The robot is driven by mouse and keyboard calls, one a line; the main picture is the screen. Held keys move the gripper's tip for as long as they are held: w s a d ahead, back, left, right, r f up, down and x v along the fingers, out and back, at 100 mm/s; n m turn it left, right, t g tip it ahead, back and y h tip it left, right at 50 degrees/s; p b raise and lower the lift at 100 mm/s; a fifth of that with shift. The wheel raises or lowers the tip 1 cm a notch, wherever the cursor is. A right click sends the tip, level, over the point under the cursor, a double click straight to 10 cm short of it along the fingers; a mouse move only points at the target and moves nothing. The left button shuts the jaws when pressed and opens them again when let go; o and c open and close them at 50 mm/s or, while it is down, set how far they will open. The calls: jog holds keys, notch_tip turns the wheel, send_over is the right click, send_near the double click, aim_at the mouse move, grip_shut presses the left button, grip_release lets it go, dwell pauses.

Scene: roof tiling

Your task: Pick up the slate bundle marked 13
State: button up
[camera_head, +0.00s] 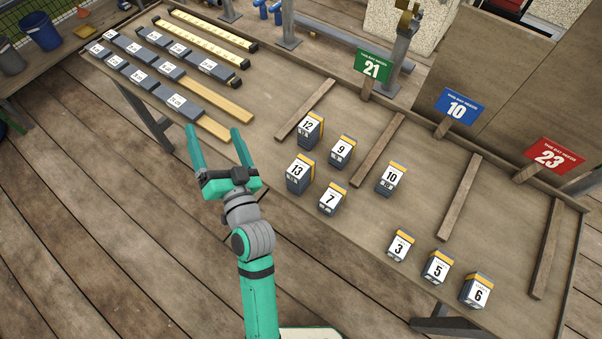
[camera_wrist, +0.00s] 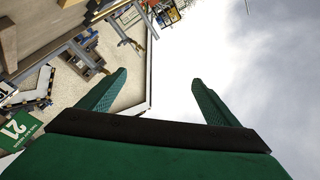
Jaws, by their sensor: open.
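The slate bundle marked 13 (camera_head: 299,174) stands on the wooden table in the head view, a dark block with a white label and a yellow-orange band. The bundle marked 12 (camera_head: 309,131) is behind it, and the bundle marked 7 (camera_head: 330,201) is in front of it to the right. My gripper (camera_head: 213,138) is open and empty, to the left of bundle 13 in the picture and apart from it. In the wrist view my gripper's fingers (camera_wrist: 160,90) are spread with nothing between them; no slate bundle can be made out there.
Other bundles are marked 9 (camera_head: 342,150), 10 (camera_head: 389,178), 3 (camera_head: 398,246), 5 (camera_head: 436,269) and 6 (camera_head: 475,292). Wooden strips divide the table (camera_head: 420,215). Signs read 21 (camera_head: 371,66), 10 (camera_head: 460,108) and 23 (camera_head: 553,157). Labelled slate rows (camera_head: 150,77) lie at upper left.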

jog(key=w+a+r+n+g+y, duration=0.3)
jog(key=a+r+n+g+y, duration=0.55)
jog(key=a+r+n, duration=0.2)
jog(key=n+g+h, duration=0.4)
jog(key=g+h, duration=0.6)
jog(key=h, duration=0.7)
send_over(301, 165)
jog(key=shift+t+y, duration=0.25)
notch_tip(301, 165, down, 16)
jog(key=shift+f, duration=0.1)
notch_tip(301, 165, down, 4)
jog(key=shift+f, duration=3.3)
jog(key=c, duration=1.6)
jog(key=shift+r, duration=0.1)
